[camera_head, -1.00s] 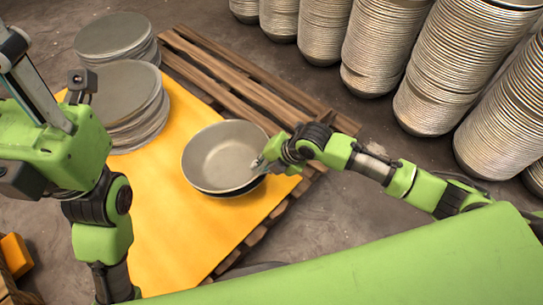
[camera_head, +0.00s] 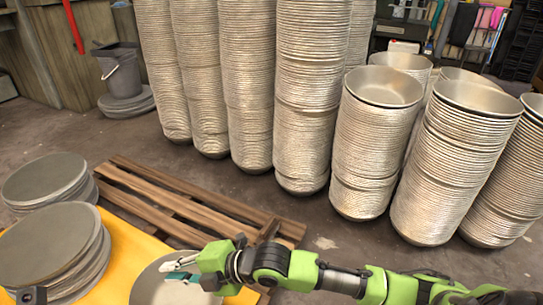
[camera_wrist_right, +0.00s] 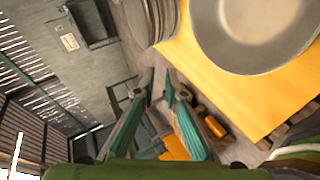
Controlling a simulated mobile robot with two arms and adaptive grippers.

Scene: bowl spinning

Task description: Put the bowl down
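The grey metal bowl (camera_head: 148,287) is at the bottom of the head view, on the yellow surface (camera_head: 128,250), partly cut off by the frame edge. In the right wrist view the bowl (camera_wrist_right: 255,30) fills the upper right, over the yellow sheet. My right gripper (camera_head: 172,268) is by the bowl's rim in the head view. In the wrist view its two fingers (camera_wrist_right: 160,80) stand apart with nothing between them, and the bowl is off to one side. My left gripper's fingers are out of view; only a small grey part of that arm shows at the bottom left.
Stacks of flat discs (camera_head: 50,245) stand left of the bowl. A wooden pallet (camera_head: 190,205) lies behind it. Tall stacks of bowls (camera_head: 305,100) line the back and right. A grey bucket (camera_head: 122,72) stands at the back left. Some floor is clear between pallet and stacks.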

